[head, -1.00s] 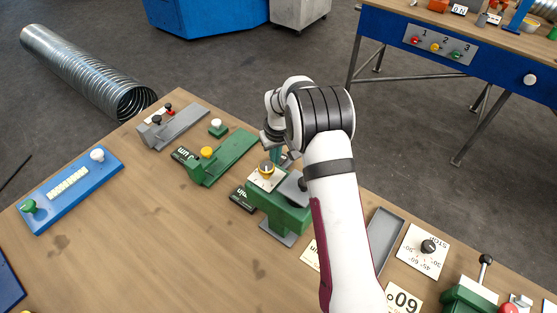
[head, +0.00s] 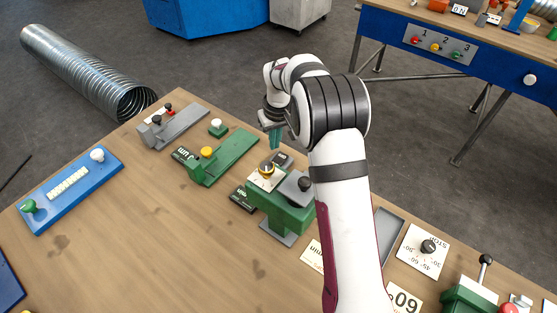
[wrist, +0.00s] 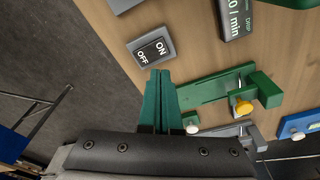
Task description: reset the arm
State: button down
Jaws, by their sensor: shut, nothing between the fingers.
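My gripper (head: 274,138) is shut and empty, its teal fingers together and pointing down. In the head view it hangs above the far edge of the wooden bench, just behind the green device with a dial (head: 267,173). In the wrist view the closed fingertips (wrist: 160,75) show over the bench, with an ON/OFF switch (wrist: 152,47) just beyond them. My arm rises from the lower right and hides part of the bench and the floor behind it.
The wooden bench (head: 150,240) holds a green fixture with a yellow knob (head: 207,153), a grey fixture (head: 180,127), a blue panel (head: 70,190) and a STOP dial plate (head: 422,250). A spiral duct (head: 85,70) lies on the floor. A blue workbench (head: 490,65) stands at the back right.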

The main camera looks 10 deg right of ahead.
dwell(0.3)
jog(key=s+r+m+t+y, duration=0.1)
jog(key=s+r+m+t, duration=0.3)
jog(key=s+r, duration=1.5)
jog(key=s+a+m+t, duration=0.1)
jog(key=s+m+t, duration=0.15)
jog(key=s, duration=0.75)
jog(key=s+f+m+g, duration=0.2)
jog(key=s+f+g, duration=0.5)
jog(key=s+g, duration=0.1)
jog(key=shift+s+f, duration=0.15)
jog(key=shift+s, duration=0.75)
jog(key=shift+d+g, duration=0.1)
jog(key=shift+g, duration=0.15)
